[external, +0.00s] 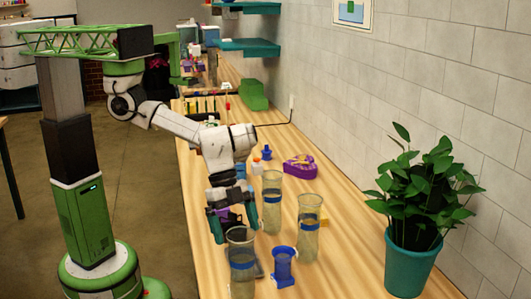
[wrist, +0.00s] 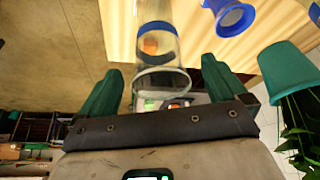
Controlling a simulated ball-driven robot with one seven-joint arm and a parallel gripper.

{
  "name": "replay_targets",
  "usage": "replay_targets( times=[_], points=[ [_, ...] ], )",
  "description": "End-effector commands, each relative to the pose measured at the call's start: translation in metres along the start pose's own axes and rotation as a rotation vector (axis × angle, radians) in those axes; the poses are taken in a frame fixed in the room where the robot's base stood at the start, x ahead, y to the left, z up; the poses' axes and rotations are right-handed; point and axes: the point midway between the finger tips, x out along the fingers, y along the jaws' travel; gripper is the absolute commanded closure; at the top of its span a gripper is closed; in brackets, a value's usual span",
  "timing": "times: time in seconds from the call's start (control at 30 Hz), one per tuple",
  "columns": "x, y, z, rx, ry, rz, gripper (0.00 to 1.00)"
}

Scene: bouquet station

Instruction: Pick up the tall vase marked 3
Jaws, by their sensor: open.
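Three tall clear vases with blue bands stand on the wooden table: a back one (external: 272,188), a right one (external: 309,212) and a front one (external: 242,272). I cannot read a 3 on any of them. My gripper (external: 219,228) is open, pointing down just left of the vases. In the wrist view one clear vase (wrist: 162,22) shows in line with the gap between the open fingers (wrist: 162,72), its rim towards me. An orange patch shows through its glass. It looks like the front vase, but I cannot be sure. No grip on it shows.
A short blue vessel (external: 283,268) stands right of the front vase; it also shows in the wrist view (wrist: 234,16). A teal pot (external: 408,265) with a leafy plant is at the right. A purple heart-shaped box (external: 300,168) lies behind. The wall bounds the table's right side.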

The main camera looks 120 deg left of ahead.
Motion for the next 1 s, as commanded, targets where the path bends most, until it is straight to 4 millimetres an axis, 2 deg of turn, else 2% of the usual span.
replay_targets(
  times=[0.33,0.67,1.0],
  points=[
    [0.044,0.002,-0.001,-0.001,-0.002,0.000,0.01],
    [0.050,0.002,-0.001,0.000,0.000,0.000,0.02],
    [0.050,0.002,-0.001,0.000,0.000,0.000,0.35]
  ],
)
